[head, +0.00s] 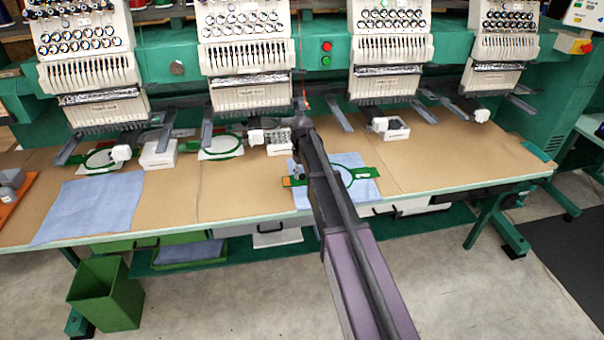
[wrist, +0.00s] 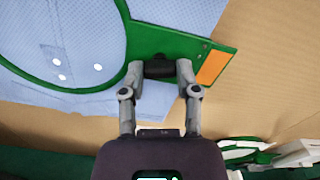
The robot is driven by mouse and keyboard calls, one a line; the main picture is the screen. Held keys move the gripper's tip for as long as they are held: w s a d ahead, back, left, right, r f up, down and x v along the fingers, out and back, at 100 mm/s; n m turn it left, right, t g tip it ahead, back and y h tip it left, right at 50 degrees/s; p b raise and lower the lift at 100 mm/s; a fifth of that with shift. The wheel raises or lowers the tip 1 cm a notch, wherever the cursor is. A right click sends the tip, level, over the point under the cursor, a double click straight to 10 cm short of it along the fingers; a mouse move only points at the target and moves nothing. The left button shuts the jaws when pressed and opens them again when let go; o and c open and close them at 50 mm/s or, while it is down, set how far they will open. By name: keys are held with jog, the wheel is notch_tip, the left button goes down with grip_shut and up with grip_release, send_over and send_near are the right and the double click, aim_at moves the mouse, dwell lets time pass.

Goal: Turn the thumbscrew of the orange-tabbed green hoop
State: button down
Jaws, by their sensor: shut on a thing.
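The orange-tabbed green hoop (head: 368,172) lies on light blue cloth (head: 345,160) on the table in the head view, partly hidden behind my arm. Its orange tab (head: 287,181) shows left of my arm. In the wrist view the green hoop (wrist: 110,75) curves across the top left, and the orange tab (wrist: 213,67) is to the right of my fingers. The dark thumbscrew (wrist: 158,69) sits at the hoop's edge between my fingertips. My gripper (wrist: 158,75) is shut on it, one grey finger on each side.
Embroidery heads (head: 245,60) stand along the back above the brown tabletop (head: 225,200). Other green hoops (head: 222,148) and small white boxes (head: 160,153) lie left. Another blue cloth (head: 88,208) lies at the left. A green bin (head: 105,295) stands on the floor.

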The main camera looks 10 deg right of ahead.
jog(key=shift+m, duration=1.7)
jog(key=shift+c, duration=1.6)
grip_release()
